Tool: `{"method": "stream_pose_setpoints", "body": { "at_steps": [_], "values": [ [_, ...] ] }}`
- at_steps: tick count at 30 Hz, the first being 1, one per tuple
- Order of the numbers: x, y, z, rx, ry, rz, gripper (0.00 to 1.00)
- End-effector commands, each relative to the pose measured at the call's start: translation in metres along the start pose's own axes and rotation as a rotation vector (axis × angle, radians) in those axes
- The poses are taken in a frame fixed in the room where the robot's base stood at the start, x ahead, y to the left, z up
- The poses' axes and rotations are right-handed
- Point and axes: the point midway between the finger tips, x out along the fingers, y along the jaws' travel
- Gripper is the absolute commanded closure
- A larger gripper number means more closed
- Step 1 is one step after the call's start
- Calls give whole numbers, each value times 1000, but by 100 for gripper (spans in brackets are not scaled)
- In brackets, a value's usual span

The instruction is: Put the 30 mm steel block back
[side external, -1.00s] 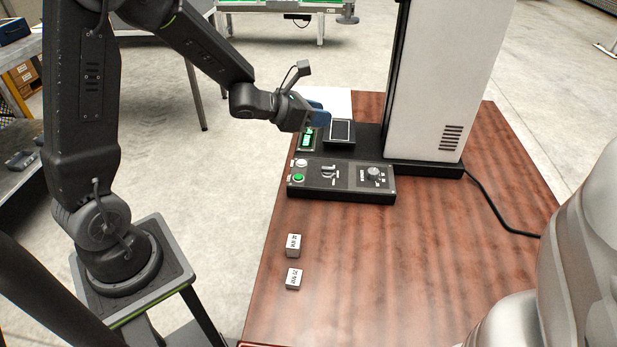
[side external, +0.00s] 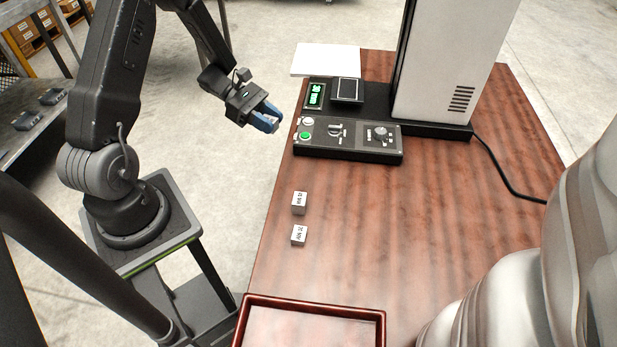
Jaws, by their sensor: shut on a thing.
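My gripper (side external: 266,120), with blue fingers, is shut on what I take to be the 30 mm steel block. The thing between the fingers is mostly hidden, and its size cannot be read. The gripper is in the air, left of the control panel, near the table's left edge. Two small labelled steel blocks stand apart on the table, an upper block (side external: 299,203) and a lower block (side external: 298,235). Their labels are too small to read surely. A red-brown rimmed tray (side external: 315,302) lies at the table's near end, and its visible part looks empty.
The control panel (side external: 348,141) has buttons and knobs. Behind it are a green-lit display (side external: 316,94) and a small dark-framed plate (side external: 347,89). A tall white column (side external: 445,65) stands to the right, its cable (side external: 500,170) crossing the table. The middle of the table is clear.

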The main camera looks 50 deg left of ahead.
Motion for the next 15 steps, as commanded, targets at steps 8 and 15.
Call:
{"method": "stream_pose_setpoints", "body": {
  "at_steps": [8, 15],
  "values": [
    [26, -6, -14, 19, -1, -50, 100],
    [87, -2, -23, 20, 0, -48, 100]
  ]
}}
